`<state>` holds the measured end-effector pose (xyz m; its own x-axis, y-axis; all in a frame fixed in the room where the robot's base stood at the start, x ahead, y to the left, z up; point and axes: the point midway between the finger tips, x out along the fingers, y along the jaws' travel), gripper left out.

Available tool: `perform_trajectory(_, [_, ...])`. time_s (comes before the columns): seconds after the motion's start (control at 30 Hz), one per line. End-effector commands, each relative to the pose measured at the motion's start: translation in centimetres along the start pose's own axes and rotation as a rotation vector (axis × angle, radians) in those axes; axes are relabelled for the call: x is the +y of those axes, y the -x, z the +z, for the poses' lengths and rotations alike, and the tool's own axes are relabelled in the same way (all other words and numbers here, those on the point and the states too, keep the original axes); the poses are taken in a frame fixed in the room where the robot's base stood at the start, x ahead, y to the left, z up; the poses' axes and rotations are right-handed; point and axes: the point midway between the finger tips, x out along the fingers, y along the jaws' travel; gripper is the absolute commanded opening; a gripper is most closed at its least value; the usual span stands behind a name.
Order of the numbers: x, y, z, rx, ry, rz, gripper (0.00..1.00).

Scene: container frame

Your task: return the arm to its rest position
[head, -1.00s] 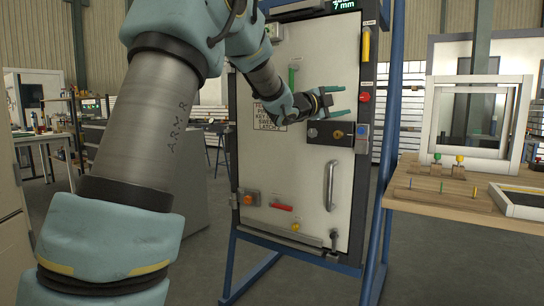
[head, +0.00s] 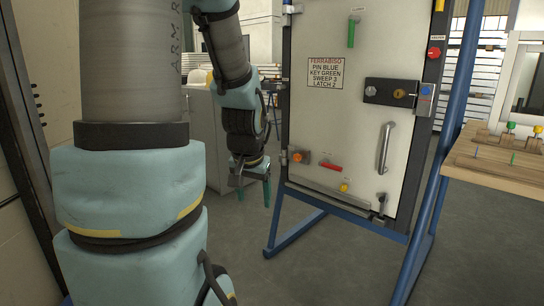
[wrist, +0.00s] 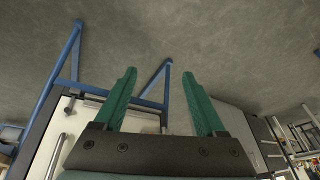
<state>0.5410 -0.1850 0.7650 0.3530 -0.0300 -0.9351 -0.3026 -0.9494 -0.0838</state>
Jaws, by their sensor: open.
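My gripper (head: 254,188) hangs with its green fingers pointing down, left of the white door panel (head: 340,120) and apart from it. In the wrist view my gripper (wrist: 163,103) shows two green fingers spread wide with nothing between them. Beyond the fingers are the grey floor and the blue legs of the stand. My arm stands on the left of the head view, folded downward at the wrist.
The panel sits in a blue frame (head: 436,195) and carries a handle (head: 386,147), a lock plate (head: 398,93) and a label (head: 339,73). A wooden bench (head: 500,160) stands at right. A grey cabinet (head: 200,130) is behind my arm. Floor below my gripper is clear.

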Motion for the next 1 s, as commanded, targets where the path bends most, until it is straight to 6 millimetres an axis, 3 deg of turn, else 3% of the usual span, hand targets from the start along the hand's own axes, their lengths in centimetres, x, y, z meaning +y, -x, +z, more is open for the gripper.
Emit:
perform_trajectory(0.03, [-0.1, 0.1, 2.3, -0.055, 0.057, 0.007, 0.73])
perform_trajectory(0.2, [0.6, 0.7, 9.5, -0.238, 0.242, 0.036, 0.73])
perform_trajectory(0.27, [0.4, 2.8, 8.1, -0.226, 0.232, 0.035, 0.73])
perform_trajectory(0.57, [-0.2, 9.1, 5.6, -0.223, 0.226, 0.034, 0.73])
perform_trajectory(0.8, [-0.8, 15.8, 3.1, -0.222, 0.225, 0.034, 0.73])
perform_trajectory(1.0, [-1.1, 18.8, 2.0, -0.222, 0.224, 0.034, 0.73])
